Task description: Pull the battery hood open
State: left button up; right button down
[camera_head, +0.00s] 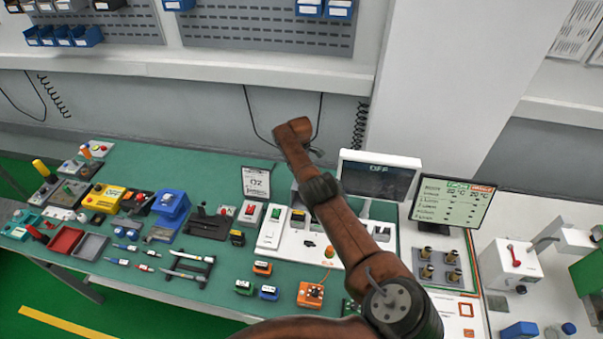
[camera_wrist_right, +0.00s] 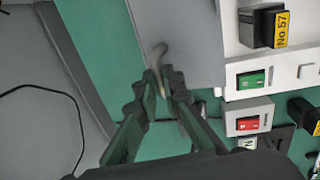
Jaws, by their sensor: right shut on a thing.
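The battery hood (camera_wrist_right: 185,35) appears to be the plain grey box at the top of the right wrist view. A thin curved handle (camera_wrist_right: 158,56) stands out from its near edge. My right gripper (camera_wrist_right: 162,88) has its two dark fingers closed around this handle, one on each side. The hood looks closed, though its far side is out of the picture. In the head view my brown right arm covers most of this spot, and only a grey sliver of the hood (camera_head: 295,197) shows beside it. My left gripper is not in view.
Right of the hood are a green switch (camera_wrist_right: 252,79), a red switch (camera_wrist_right: 246,124) and a yellow-labelled block (camera_wrist_right: 262,27). An O2 sign (camera_head: 257,183) stands left. The green bench is crowded in front.

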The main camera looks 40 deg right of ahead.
jog(key=c, duration=2.5)
grip_release()
jog(key=shift+w+d+r, duration=0.3)
jog(key=shift+d+r, duration=0.05)
jog(key=shift+r, duration=0.05)
jog(key=o, duration=0.4)
jog(key=shift+f, duration=0.25)
jog(key=shift+a, duration=0.1)
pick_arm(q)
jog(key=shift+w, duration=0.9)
pick_arm(e)
jog(key=r, duration=0.8)
jog(key=s+r, duration=0.1)
jog(key=r, duration=0.3)
jog(key=shift+a, duration=0.4)
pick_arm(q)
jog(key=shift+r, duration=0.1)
pick_arm(e)
jog(key=shift+w, duration=0.1)
